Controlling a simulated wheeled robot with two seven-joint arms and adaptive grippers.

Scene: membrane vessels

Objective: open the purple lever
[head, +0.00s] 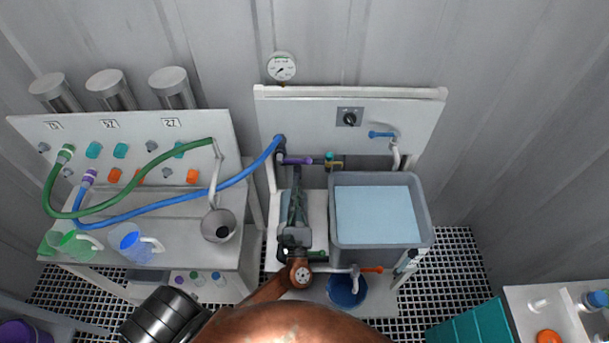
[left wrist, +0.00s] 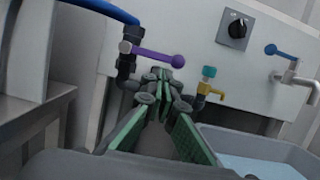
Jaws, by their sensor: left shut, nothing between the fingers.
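My left gripper (head: 297,178) is just in front of the lever in the head view. In the left wrist view its green-padded fingers (left wrist: 160,82) are together and empty, with the tips just below the knob. Whether they touch the lever I cannot tell. My right gripper is not in view.
Right of the lever is a brass valve with a teal knob (left wrist: 209,72). A grey basin of water (head: 427,225), a blue tap lever (head: 381,134) and a black dial (head: 349,118) are to the right. The blue hose (head: 245,172) runs left. An orange-handled valve (head: 371,269) is nearer.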

